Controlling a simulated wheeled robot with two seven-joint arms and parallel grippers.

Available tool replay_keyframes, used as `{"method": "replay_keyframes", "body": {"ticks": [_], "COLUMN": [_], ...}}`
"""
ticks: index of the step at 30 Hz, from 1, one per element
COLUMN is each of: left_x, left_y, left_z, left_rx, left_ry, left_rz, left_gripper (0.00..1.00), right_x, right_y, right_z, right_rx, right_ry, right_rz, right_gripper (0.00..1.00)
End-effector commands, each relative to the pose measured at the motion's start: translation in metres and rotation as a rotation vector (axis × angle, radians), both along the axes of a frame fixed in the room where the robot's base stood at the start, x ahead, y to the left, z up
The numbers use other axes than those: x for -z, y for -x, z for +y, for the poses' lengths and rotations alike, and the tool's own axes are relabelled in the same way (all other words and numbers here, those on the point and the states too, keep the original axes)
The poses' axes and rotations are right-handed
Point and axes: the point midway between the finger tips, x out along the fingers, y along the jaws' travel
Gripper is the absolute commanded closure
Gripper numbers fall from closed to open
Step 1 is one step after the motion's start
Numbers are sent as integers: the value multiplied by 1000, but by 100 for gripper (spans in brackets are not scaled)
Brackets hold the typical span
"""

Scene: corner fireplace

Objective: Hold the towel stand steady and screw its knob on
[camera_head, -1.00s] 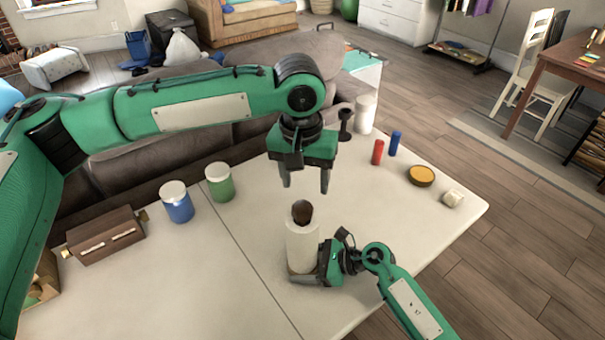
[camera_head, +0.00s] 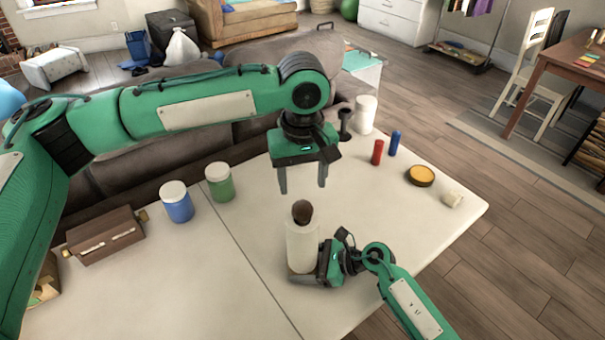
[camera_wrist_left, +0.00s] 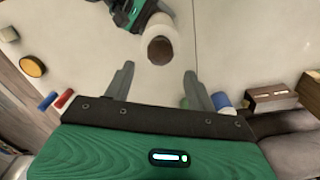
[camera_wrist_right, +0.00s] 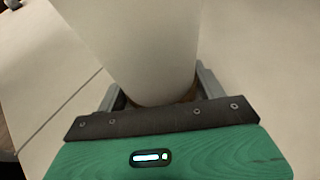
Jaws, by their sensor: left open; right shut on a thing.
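The towel stand (camera_head: 302,247) is upright on the table, a white roll on a brown base. Its dark brown knob (camera_head: 302,209) sits at the top; I cannot tell how tightly it is seated. In the left wrist view the knob (camera_wrist_left: 160,50) shows end-on, ahead of the fingers. My left gripper (camera_head: 303,186) is open and empty, pointing down a little above the knob. My right gripper (camera_head: 318,268) is shut on the stand low down, near its base. The right wrist view shows the white roll (camera_wrist_right: 140,45) rising between the fingers, with the base partly hidden.
On the table (camera_head: 250,300) stand a blue jar (camera_head: 176,203), a green jar (camera_head: 219,183) and a brown box (camera_head: 105,237) at left. A red cylinder (camera_head: 377,152), a blue cylinder (camera_head: 395,144) and a yellow-topped round tin (camera_head: 420,176) are at right. The table around the stand is clear.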

Motion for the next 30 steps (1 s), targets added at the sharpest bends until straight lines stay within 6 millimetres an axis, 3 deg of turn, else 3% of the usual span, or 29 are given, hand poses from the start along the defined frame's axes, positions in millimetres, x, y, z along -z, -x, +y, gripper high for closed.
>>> {"method": "replay_keyframes", "body": {"ticks": [13,26,30], "left_x": [63,74,74], "left_y": [0,0,0], "left_z": [1,0,0], "left_rx": [1,1,1], "left_ry": [-2,-1,-1], "left_rz": [1,0,0], "left_gripper": [44,44,67], "right_x": [0,0,0], "right_y": [0,0,0], "right_z": [0,0,0], "right_rx": [0,0,0], "right_ry": [-1,-1,-1], "right_rz": [0,0,0], "right_gripper": [94,94,94]}}
